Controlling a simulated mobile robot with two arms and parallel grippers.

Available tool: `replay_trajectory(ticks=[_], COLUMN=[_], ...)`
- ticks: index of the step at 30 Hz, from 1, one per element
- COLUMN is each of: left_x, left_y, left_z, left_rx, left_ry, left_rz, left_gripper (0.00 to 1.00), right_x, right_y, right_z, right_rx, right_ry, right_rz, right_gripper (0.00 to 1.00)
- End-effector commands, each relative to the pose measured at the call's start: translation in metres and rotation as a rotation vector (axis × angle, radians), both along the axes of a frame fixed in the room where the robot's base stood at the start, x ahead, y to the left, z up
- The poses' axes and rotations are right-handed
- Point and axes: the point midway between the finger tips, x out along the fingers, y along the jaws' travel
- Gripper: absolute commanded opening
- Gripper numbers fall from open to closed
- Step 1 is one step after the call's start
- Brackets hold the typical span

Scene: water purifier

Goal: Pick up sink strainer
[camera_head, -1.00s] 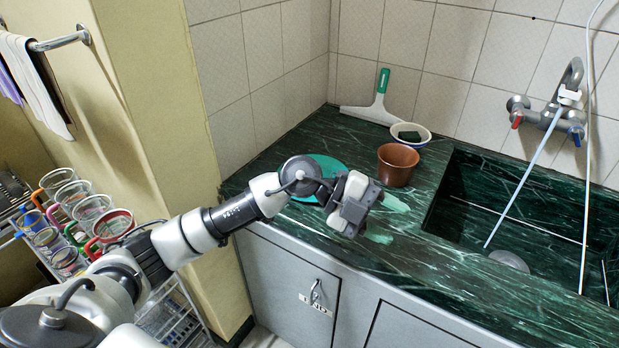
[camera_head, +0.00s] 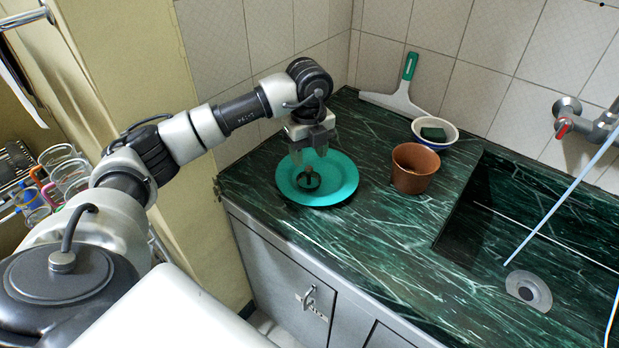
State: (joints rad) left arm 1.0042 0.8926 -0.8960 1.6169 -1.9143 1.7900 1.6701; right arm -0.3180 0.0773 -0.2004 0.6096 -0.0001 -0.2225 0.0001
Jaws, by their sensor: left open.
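The sink strainer (camera_head: 308,181), a small dark round piece with a brownish upright knob, lies on a green plate (camera_head: 343,182) on the counter. My left gripper (camera_head: 309,157) points down just above the strainer, with its pale fingers apart on either side over the knob. I cannot tell whether the fingers touch it. My right gripper is not in view.
A brown pot (camera_head: 414,170) stands right of the plate, with a white bowl (camera_head: 434,135) holding a dark green sponge behind it. A squeegee (camera_head: 402,95) leans near the wall corner. The sink with its round drain (camera_head: 528,291) is at right.

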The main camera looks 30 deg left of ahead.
Motion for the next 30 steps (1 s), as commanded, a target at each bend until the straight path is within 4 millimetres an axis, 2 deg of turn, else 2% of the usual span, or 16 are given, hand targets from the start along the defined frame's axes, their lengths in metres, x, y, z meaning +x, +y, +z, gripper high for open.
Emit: replay_trajectory(ticks=[9, 12, 20, 30], left_x=[-0.002, -0.002, -0.002, -0.002], left_y=[-0.001, -0.001, -0.001, -0.001], left_z=[-0.041, -0.050, -0.054, -0.053], left_rx=[-0.002, -0.001, -0.001, -0.002], left_ry=[0.003, 0.002, 0.000, 0.000], left_rz=[-0.002, -0.002, -0.002, -0.003], left_gripper=[0.50, 0.50, 0.50, 0.00], right_x=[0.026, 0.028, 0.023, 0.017], right_y=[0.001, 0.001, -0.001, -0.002], right_z=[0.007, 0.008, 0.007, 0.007], right_rx=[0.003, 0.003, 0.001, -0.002], right_ry=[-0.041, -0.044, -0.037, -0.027], right_rz=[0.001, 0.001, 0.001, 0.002], right_gripper=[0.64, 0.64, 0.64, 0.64])
